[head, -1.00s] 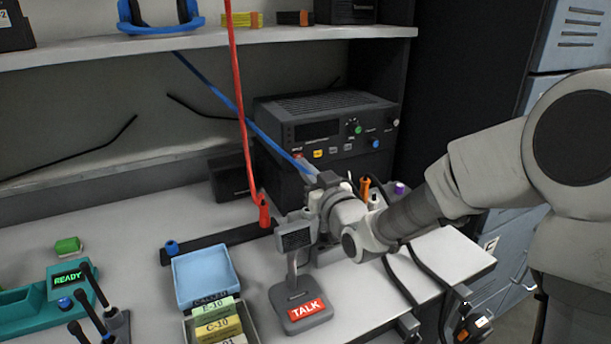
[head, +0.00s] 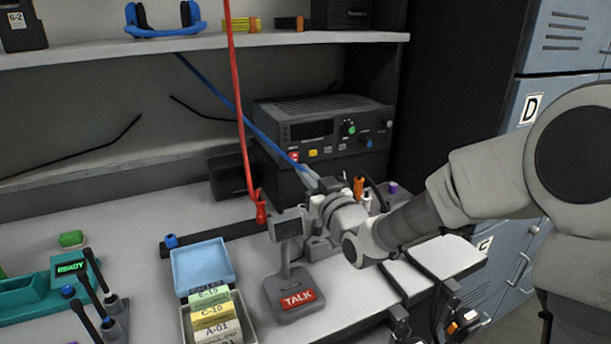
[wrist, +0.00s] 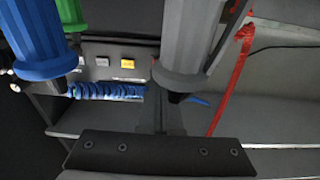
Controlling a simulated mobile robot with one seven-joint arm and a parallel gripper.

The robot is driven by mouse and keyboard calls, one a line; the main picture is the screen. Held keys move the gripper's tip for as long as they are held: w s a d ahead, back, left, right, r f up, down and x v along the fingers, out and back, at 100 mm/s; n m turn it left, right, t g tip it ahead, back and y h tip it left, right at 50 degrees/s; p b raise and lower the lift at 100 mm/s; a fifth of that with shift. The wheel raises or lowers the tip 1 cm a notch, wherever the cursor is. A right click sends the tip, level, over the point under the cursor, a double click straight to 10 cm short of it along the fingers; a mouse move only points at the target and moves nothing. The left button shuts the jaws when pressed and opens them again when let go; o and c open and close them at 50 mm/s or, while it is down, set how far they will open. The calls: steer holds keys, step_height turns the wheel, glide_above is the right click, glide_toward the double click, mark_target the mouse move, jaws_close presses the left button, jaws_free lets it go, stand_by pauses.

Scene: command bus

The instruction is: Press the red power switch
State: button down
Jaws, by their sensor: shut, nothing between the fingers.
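The black radio unit (head: 328,130) stands at the back of the desk under the shelf. A small red switch (head: 294,156) sits at the lower left of its front panel, left of a yellow button (head: 313,153). My gripper (head: 309,176) is shut and empty, just below and in front of the red switch, with a visible gap in the head view. In the wrist view the panel looks upside down, with the yellow button (wrist: 128,63) clear.
A TALK microphone (head: 287,270) stands close left of my wrist. A red cable (head: 238,100) and a blue cable (head: 225,98) hang near the gripper. Orange (head: 358,187) and purple (head: 392,187) plugs stand right of it. An open blue-lidded card box (head: 203,272) is front left.

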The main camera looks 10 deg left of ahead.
steer(key=p+v, duration=0.1)
steer(key=v, duration=1)
steer(key=shift+p, duration=0.3)
steer(key=shift+f, duration=0.15)
steer(key=shift+w, duration=0.1)
